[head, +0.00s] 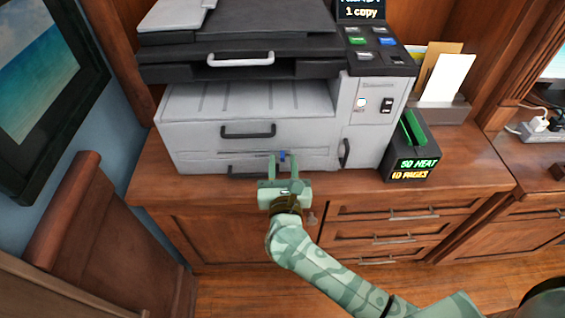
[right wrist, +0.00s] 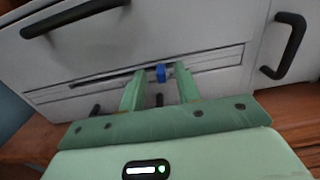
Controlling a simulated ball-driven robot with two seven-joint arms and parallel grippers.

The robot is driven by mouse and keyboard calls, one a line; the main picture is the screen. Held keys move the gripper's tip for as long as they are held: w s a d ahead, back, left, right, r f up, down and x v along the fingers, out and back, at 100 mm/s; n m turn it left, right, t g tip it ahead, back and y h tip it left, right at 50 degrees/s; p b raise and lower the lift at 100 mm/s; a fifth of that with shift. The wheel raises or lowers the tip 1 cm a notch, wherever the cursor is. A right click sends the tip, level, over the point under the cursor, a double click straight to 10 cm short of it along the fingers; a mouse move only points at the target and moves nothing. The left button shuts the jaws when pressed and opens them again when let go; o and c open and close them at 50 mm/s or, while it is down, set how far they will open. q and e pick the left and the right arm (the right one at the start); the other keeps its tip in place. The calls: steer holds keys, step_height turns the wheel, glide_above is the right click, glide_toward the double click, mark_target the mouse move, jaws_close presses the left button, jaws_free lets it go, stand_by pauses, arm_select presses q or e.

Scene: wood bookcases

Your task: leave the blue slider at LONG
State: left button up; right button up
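The blue slider (head: 282,155) is a small blue knob low on the printer's front, below the drawer with the dark handle. It also shows in the right wrist view (right wrist: 161,73), at the end of a dark slot. My right gripper (head: 284,160) is open, with one finger on each side of the slider. In the right wrist view its fingertips (right wrist: 158,75) stand apart, and I cannot tell whether either touches the slider. No LONG label is readable in either view. My left gripper is not in view.
The grey printer (head: 180,140) stands on a wooden cabinet (head: 470,180). A dark box with green lit text (head: 418,164) is to its right, before a paper holder (head: 440,110). Dark drawer handles (head: 248,131) and a side handle (head: 344,153) stick out near my right gripper.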

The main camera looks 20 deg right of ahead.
steer(key=shift+w+d, duration=0.15)
steer(key=shift+w, duration=0.15)
jaws_close()
steer(key=shift+w+a+f+b, duration=0.1)
steer(key=shift+w+a+b, duration=0.1)
steer(key=shift+a, duration=0.4)
steer(key=shift+w+a+r+b, duration=0.15)
steer(key=shift+a+b, duration=0.1)
steer(key=shift+a, duration=0.3)
steer(key=shift+w+a+f+b, duration=0.15)
steer(key=shift+a+b, duration=0.05)
steer(key=shift+a, duration=0.6)
jaws_free()
steer(key=shift+d, duration=0.1)
steer(key=p+v, duration=0.1)
steer(key=v, duration=1.5)
steer(key=shift+s+p, duration=0.15)
steer(key=shift+p, duration=0.25)
